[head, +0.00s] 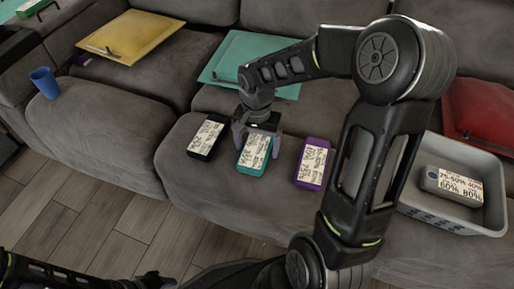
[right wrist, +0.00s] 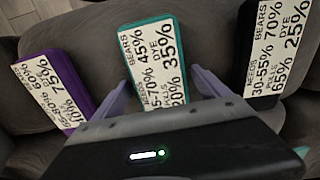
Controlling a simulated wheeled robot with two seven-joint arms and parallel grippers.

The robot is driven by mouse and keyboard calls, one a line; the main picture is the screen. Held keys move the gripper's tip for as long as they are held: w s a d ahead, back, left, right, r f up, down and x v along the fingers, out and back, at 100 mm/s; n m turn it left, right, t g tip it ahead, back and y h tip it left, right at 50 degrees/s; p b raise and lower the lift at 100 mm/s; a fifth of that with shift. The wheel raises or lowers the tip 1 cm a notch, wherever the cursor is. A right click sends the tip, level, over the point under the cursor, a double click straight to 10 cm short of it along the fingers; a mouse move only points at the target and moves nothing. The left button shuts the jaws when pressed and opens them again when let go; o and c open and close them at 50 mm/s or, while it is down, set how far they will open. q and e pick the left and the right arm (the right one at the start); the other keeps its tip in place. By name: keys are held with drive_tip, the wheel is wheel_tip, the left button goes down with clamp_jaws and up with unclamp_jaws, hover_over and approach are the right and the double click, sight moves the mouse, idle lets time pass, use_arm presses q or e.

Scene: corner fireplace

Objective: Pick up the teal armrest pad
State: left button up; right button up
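A teal pad (head: 253,152) with a white printed label lies on the middle seat of the grey sofa, between a black pad and a purple pad. My right gripper (head: 257,143) is over it, pointing down, with one finger on each side. In the right wrist view the teal pad (right wrist: 153,62) lies between the spread lilac fingers (right wrist: 160,92), with a gap visible at the right finger. The gripper is open and the pad rests on the seat. At the bottom left of the head view only dark links of my left arm show; its gripper is out of view.
The black pad (head: 207,138) and the purple pad (head: 312,163) lie close on either side. A grey bin (head: 415,200) at the right holds a grey labelled pad (head: 452,187).

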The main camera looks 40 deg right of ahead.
sight(257, 145)
drive_tip(key=c, duration=1.3)
wheel_tip(257, 145, up, 10)
drive_tip(key=p, duration=0.3)
drive_tip(key=shift+p, duration=0.3)
